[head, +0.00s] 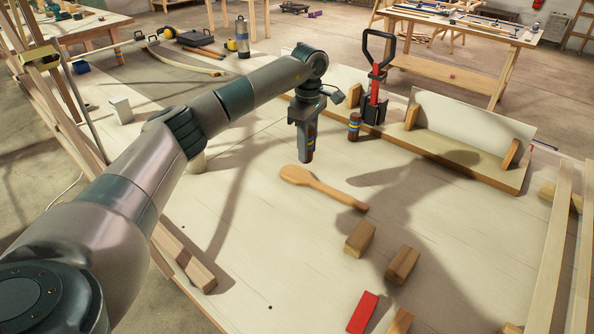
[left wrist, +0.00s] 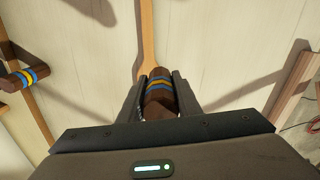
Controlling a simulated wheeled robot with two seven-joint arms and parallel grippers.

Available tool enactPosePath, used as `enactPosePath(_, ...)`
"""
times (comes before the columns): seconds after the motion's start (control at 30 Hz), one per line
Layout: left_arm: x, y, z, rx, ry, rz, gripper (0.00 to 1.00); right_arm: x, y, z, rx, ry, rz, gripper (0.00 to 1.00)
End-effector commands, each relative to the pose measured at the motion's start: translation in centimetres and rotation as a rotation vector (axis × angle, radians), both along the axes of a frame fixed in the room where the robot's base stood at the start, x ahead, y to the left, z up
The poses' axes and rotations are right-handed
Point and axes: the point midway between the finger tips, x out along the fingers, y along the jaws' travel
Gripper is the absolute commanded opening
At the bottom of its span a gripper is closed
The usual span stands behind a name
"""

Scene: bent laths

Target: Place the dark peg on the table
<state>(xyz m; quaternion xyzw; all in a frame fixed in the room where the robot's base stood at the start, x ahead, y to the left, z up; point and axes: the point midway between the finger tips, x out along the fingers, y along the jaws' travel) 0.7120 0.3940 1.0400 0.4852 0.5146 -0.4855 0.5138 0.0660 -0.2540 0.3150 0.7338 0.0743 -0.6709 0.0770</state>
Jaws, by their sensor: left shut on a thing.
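My left gripper (head: 304,126) points down over the far middle of the pale table (head: 240,255). It is shut on a dark brown peg (head: 307,151) with blue and yellow bands, which hangs roughly upright. In the left wrist view the peg (left wrist: 160,92) sits between the two fingers. I cannot tell whether its lower end touches the table. A second dark banded peg (head: 354,127) stands to the right of the gripper; it also shows at the left of the left wrist view (left wrist: 22,78). My right gripper is not in view.
A wooden spoon (head: 322,187) lies just nearer than the held peg. Wooden blocks (head: 360,238) and a red block (head: 362,313) lie nearer right. A black-handled red tool (head: 376,88) and a white panel (head: 470,128) stand behind. The table's left middle is mostly clear.

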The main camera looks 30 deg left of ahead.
Motion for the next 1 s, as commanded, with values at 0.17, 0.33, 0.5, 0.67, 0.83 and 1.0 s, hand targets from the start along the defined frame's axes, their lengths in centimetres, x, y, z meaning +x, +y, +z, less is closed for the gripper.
enactPosePath(0.17,-1.5,-1.7,-1.0,-0.001,0.002,-0.004,0.07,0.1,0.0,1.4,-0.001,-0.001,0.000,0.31)
enactPosePath(0.33,-3.6,-4.1,-2.8,0.000,0.004,-0.005,0.07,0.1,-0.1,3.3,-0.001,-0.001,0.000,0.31)
enactPosePath(0.5,-5.6,-6.5,-4.6,0.000,0.003,-0.005,0.07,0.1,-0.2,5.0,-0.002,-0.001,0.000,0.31)
enactPosePath(0.67,-6.8,-8.0,-6.0,0.000,0.002,-0.002,0.07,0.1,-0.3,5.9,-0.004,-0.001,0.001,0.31)
enactPosePath(0.83,-7.3,-8.6,-6.6,-0.001,0.000,-0.001,0.07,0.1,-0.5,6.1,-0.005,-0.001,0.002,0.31)
enactPosePath(1.0,-7.2,-8.6,-6.7,-0.001,0.000,-0.001,0.07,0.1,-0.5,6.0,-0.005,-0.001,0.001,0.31)
